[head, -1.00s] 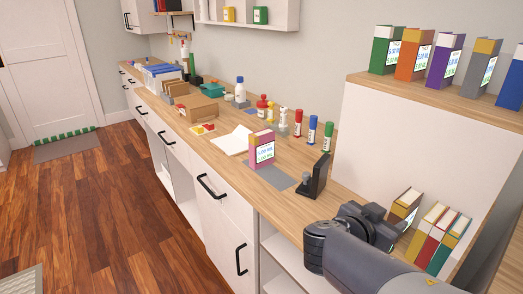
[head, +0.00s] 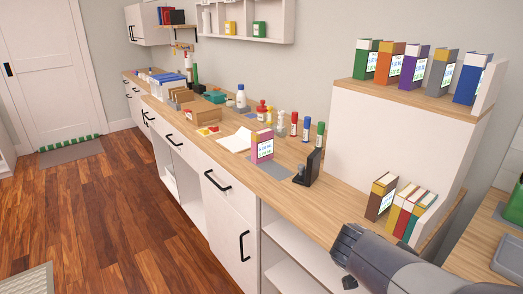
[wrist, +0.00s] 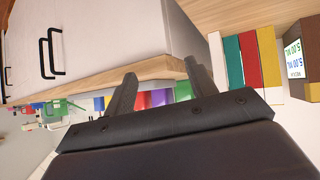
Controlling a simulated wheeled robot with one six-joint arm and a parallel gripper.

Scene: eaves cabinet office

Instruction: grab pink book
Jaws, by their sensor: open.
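The pink book (head: 262,148) stands upright on the wooden counter in the head view, with a white label on its front and a yellow patch at the top. It stands at the edge of a grey mat (head: 272,170), left of a black bookend (head: 308,167). My gripper (wrist: 160,82) is open in the wrist view, with nothing between its two fingers. In the head view my arm reaches in at the lower right, right of and nearer than the pink book and well apart from it. I cannot make out the pink book for certain in the wrist view.
Several books (head: 407,212) stand on the counter right of the bookend, below a raised shelf (head: 420,97) with more books. Markers and bottles (head: 262,112) stand behind the pink book.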

